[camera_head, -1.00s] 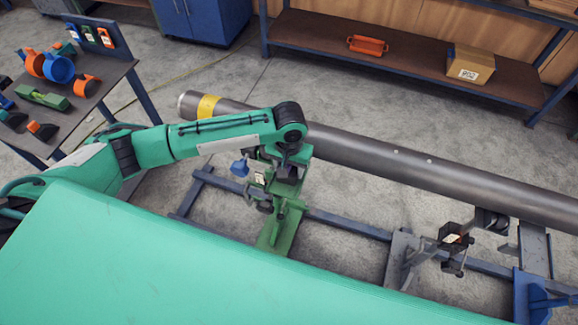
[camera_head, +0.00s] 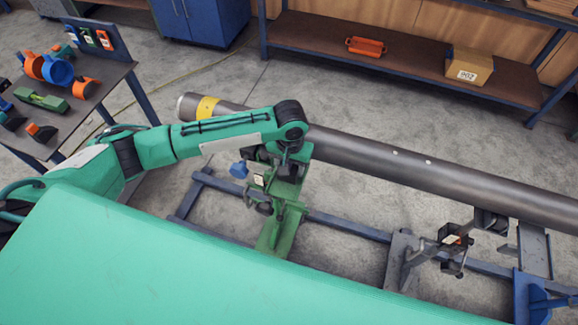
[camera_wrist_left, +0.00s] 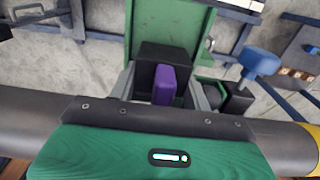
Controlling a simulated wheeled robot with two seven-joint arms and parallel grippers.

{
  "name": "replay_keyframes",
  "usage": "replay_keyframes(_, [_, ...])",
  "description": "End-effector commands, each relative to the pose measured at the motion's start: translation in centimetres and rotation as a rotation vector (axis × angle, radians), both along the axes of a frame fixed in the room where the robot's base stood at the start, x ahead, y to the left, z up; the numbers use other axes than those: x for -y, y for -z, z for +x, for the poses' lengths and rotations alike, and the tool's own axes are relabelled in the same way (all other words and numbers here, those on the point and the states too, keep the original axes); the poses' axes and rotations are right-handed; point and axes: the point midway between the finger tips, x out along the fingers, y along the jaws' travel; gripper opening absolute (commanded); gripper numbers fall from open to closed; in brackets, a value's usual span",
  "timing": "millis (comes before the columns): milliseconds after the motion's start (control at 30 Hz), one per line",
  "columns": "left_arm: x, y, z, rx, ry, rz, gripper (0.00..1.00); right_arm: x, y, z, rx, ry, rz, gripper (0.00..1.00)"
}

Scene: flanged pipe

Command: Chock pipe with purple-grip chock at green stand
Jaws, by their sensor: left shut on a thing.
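The grey pipe (camera_head: 400,172) lies across the stands and has a yellow band (camera_head: 207,107) near its left end. The green stand (camera_head: 281,230) is under the pipe's left part; its green plate shows in the left wrist view (camera_wrist_left: 170,28). My left gripper (camera_head: 288,172) is low at this stand, close beside the pipe. In the left wrist view it is shut on the purple grip (camera_wrist_left: 165,86) of a black chock (camera_wrist_left: 163,58). The chock's contact with the pipe is hidden. My right gripper is not in view.
A blue knob (camera_head: 238,169) sticks out beside the stand. A blue stand (camera_head: 540,296) is at the right. A side table (camera_head: 85,112) at the left holds several coloured parts. A shelf (camera_head: 400,62) behind carries an orange item and a box (camera_head: 469,65).

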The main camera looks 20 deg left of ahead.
Motion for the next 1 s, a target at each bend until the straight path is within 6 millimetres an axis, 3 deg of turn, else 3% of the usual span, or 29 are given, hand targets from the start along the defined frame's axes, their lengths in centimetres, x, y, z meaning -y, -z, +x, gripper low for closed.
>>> replay_keyframes(833, [0.1,0.0,1.7,0.001,0.0,-0.001,0.21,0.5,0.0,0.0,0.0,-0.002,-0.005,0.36])
replay_keyframes(867, [0.1,0.0,1.7,0.0,0.0,-0.001,0.53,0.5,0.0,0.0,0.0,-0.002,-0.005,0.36])
replay_keyframes(967, [0.1,0.0,1.7,0.0,0.0,0.0,0.72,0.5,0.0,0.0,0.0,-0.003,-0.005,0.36])
replay_keyframes(1000, [0.1,0.1,1.7,0.0,0.0,0.0,0.74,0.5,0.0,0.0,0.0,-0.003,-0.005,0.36])
